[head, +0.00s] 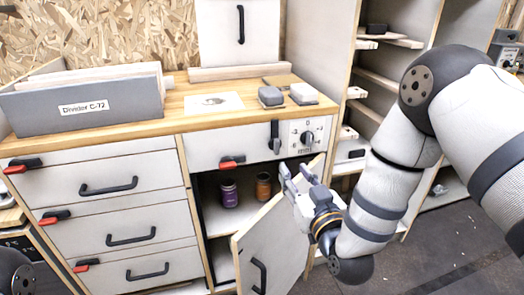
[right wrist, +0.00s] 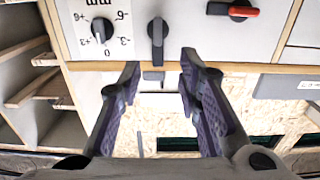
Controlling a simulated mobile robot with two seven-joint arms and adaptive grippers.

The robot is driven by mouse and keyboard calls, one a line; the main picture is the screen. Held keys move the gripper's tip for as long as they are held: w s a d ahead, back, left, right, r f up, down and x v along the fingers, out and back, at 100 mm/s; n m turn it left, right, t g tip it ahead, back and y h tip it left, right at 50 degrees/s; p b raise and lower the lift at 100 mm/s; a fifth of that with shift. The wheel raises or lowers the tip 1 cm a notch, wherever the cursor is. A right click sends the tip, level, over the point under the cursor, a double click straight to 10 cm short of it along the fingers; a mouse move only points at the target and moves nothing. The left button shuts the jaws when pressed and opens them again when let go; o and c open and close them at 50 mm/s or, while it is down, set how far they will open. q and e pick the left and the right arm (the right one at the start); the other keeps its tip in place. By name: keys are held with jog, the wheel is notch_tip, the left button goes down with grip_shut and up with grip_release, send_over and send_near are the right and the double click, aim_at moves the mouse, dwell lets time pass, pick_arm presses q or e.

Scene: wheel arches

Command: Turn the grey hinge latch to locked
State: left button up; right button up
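The grey hinge latch appears to be the dark grey lever (head: 275,136) upright on the white front panel under the worktop, left of the dial. In the right wrist view the lever (right wrist: 157,38) stands upright between and beyond my fingertips. My right gripper (head: 295,175) is open and empty, below the panel and in front of the open cupboard. Its two purple-padded fingers (right wrist: 160,75) point towards the lever and do not appear to touch it. My left gripper is not in view.
A dial (head: 308,137) is right of the lever; a red-tipped latch (head: 232,162) is lower left. The cupboard door (head: 275,245) hangs open below my right gripper. Two jars (head: 229,193) stand inside. The worktop (head: 205,117) holds a grey divider box (head: 120,103) and small grey blocks (head: 271,96).

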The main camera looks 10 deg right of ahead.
aim_at(278, 145)
jog(key=w+b, duration=0.1)
jog(key=w, duration=1.1)
jog(key=shift+c, duration=0.6)
grip_shut()
